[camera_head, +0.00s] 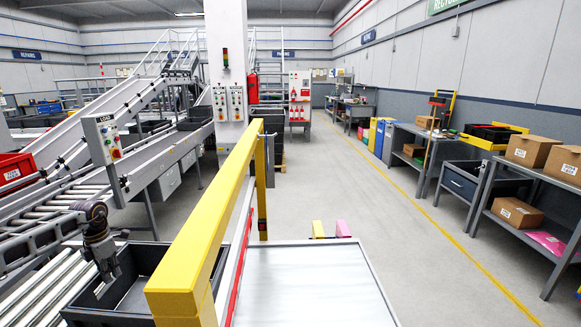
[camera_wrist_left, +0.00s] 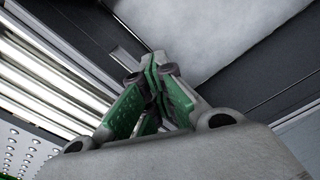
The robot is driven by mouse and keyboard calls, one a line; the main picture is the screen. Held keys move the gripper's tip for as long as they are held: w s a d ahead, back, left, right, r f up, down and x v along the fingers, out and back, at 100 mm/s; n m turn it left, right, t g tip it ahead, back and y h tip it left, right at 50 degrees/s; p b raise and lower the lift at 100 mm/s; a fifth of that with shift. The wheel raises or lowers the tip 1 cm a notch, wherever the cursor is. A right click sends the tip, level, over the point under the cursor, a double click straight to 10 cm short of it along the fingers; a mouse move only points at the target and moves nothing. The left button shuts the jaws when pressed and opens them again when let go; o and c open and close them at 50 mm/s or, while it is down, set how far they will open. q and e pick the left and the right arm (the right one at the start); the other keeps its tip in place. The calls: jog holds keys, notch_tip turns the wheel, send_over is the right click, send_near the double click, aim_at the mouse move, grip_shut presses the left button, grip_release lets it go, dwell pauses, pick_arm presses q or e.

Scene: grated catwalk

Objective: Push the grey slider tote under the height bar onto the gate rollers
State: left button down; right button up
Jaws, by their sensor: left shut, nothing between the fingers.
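The dark grey tote (camera_head: 142,256) is at the lower left of the head view, beside the rollers (camera_head: 45,285). The yellow height bar (camera_head: 212,232) crosses in front of it and hides its right part. My left gripper (camera_head: 110,279) points down at the tote's left side, fingers shut and empty. In the left wrist view the shut fingertips (camera_wrist_left: 152,66) are close to the tote's dark wall (camera_wrist_left: 85,38); I cannot tell whether they touch. The rollers (camera_wrist_left: 45,65) show to the left there. My right gripper is out of view.
A control box (camera_head: 103,138) stands beyond the rollers, with a red tote (camera_head: 14,172) at the far left. A pale flat top (camera_head: 305,285) lies right of the bar. Workbenches with boxes (camera_head: 530,150) line the right wall. The aisle floor (camera_head: 420,250) is clear.

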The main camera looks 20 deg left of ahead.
pick_arm(q)
jog(key=a, duration=0.2)
jog(key=s+a, duration=0.1)
jog(key=shift+s+a, duration=0.1)
jog(key=shift+a, duration=0.3)
jog(key=shift+d, duration=0.1)
jog(key=shift+w+d+p, duration=0.3)
jog(key=shift+d+p, duration=0.1)
jog(key=shift+d, duration=0.4)
jog(key=shift+w+d+p, duration=0.25)
jog(key=shift+d+p, duration=0.1)
jog(key=shift+d, duration=0.4)
notch_tip(320, 180, up, 8)
jog(key=p, duration=0.5)
jog(key=shift+p, duration=0.3)
dwell(0.3)
dwell(0.6)
